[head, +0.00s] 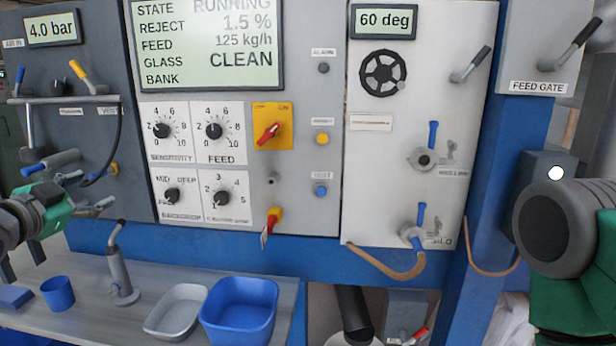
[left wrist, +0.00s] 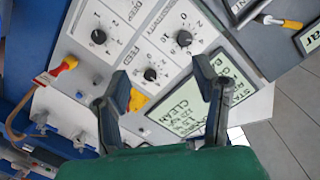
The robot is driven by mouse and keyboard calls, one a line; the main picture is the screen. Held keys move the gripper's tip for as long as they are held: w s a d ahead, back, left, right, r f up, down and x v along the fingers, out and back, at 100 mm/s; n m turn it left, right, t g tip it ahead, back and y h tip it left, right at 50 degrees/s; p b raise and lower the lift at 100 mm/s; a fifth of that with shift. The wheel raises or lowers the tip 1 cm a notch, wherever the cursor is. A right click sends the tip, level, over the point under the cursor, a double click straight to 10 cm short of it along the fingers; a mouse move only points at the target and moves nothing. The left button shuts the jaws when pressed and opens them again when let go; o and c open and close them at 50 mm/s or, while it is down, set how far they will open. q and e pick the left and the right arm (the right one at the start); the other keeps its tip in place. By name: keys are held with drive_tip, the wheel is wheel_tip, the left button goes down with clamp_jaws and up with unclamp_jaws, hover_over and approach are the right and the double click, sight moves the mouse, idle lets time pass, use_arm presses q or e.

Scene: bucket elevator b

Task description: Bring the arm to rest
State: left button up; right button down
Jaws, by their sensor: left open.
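My left gripper (head: 84,195) shows at the left edge of the head view, with its green and dark grey body in front of the lower part of the left panel. In the left wrist view my left gripper (left wrist: 162,70) has its two dark fingers spread with nothing between them. Beyond them is the control panel (left wrist: 75,115), tilted in that view. My right arm (head: 570,230) shows at the right edge of the head view as a dark grey joint and green link. My right gripper is out of view.
The control panel (head: 310,190) has knobs, a red switch (head: 270,132) and valves with blue handles (head: 433,135). Left of it are a grey panel (head: 125,150) and levers. Below, a bench (head: 95,318) holds a blue tub (head: 240,305), grey tray (head: 178,310) and blue cup (head: 58,293).

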use_arm(q)
drive_tip(key=s+d+f+n+g+b, duration=0.1)
drive_tip(key=s+d+f+n+g, duration=0.2)
drive_tip(key=f, duration=0.8)
drive_tip(key=s+d+f+g+y+b, duration=0.15)
drive_tip(key=s+f, duration=0.35)
drive_tip(key=f, duration=0.5)
drive_tip(key=s+d+f+n+g, duration=0.2)
drive_tip(key=s+d+f+g, duration=0.1)
drive_tip(key=f, duration=0.8)
drive_tip(key=s+d+f+n+g+b, duration=0.1)
drive_tip(key=s+d+f+g, duration=0.1)
drive_tip(key=s+f, duration=0.3)
drive_tip(key=s+d+f+g, duration=0.3)
drive_tip(key=s+f, duration=0.3)
drive_tip(key=s, duration=0.6)
drive_tip(key=s+d+f+n+g+b, duration=0.1)
drive_tip(key=s+d+f+g, duration=0.1)
drive_tip(key=s+f, duration=0.3)
drive_tip(key=s+g, duration=0.1)
drive_tip(key=s, duration=0.2)
drive_tip(key=shift+s+d+f+n+g+h+b, duration=0.15)
drive_tip(key=shift+s+f+n+g+h+b, duration=0.1)
drive_tip(key=shift+s+n+g+h+b, duration=0.1)
drive_tip(key=shift+w, duration=0.1)
idle(1.9)
